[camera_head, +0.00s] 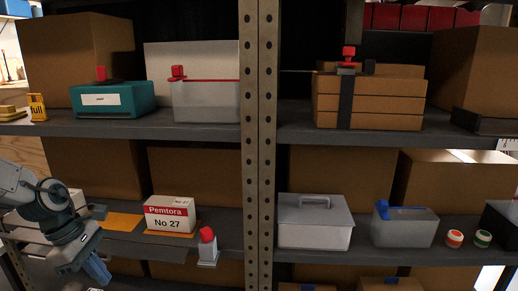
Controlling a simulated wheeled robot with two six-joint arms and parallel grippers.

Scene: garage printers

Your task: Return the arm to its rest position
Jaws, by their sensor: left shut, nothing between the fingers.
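My left arm (45,205) comes in from the left in front of the middle shelf. My left gripper (98,272) points down and to the right at the lower left, shut and empty. It hangs in front of the shelf edge, left of a small grey item with a red cap (207,247). My right gripper is not in the picture.
The middle shelf (260,226) holds a white-and-red Pemtora box (170,213), a grey lidded metal box (314,222), and a grey bin with a blue part (404,227). A perforated upright (258,140) splits the rack. A teal box (112,99) stands above my arm.

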